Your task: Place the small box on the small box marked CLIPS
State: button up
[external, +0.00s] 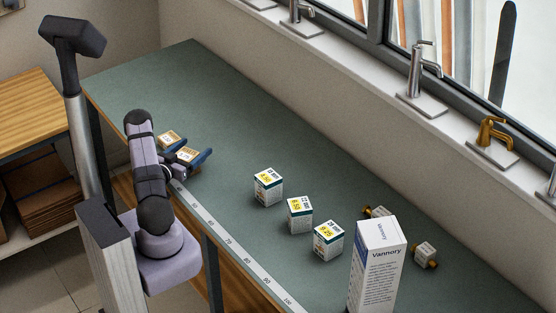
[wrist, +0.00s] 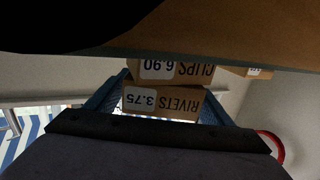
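A small brown box marked RIVETS 3.75 (wrist: 162,103) sits between the two blue fingers of my gripper (wrist: 163,95), which look closed on its sides. In the external view my gripper (external: 187,153) is over the far left of the bench with this box (external: 187,154) between its fingers. The small box marked CLIPS 6.90 (wrist: 174,69) shows just past the RIVETS box in the upside-down wrist view, so it lies directly below. The two look very close; I cannot tell whether they touch. In the external view the CLIPS box is mostly hidden.
Another small brown box (external: 168,137) stands beside the gripper. Several white price-marked boxes (external: 299,215) stand mid-bench. A tall Vannory carton (external: 377,268) and brass fittings (external: 426,255) are at the right. A measuring strip (external: 237,251) runs along the front edge. The back of the bench is clear.

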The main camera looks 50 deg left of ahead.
jog(key=shift+r, duration=0.15)
jog(key=b+v, duration=0.2)
jog(key=v, duration=0.8)
jog(key=shift+s+b, duration=0.3)
jog(key=shift+b, duration=0.05)
jog(key=shift+s+d+r, duration=0.1)
jog(key=shift+s+d, duration=0.3)
jog(key=shift+s, duration=0.2)
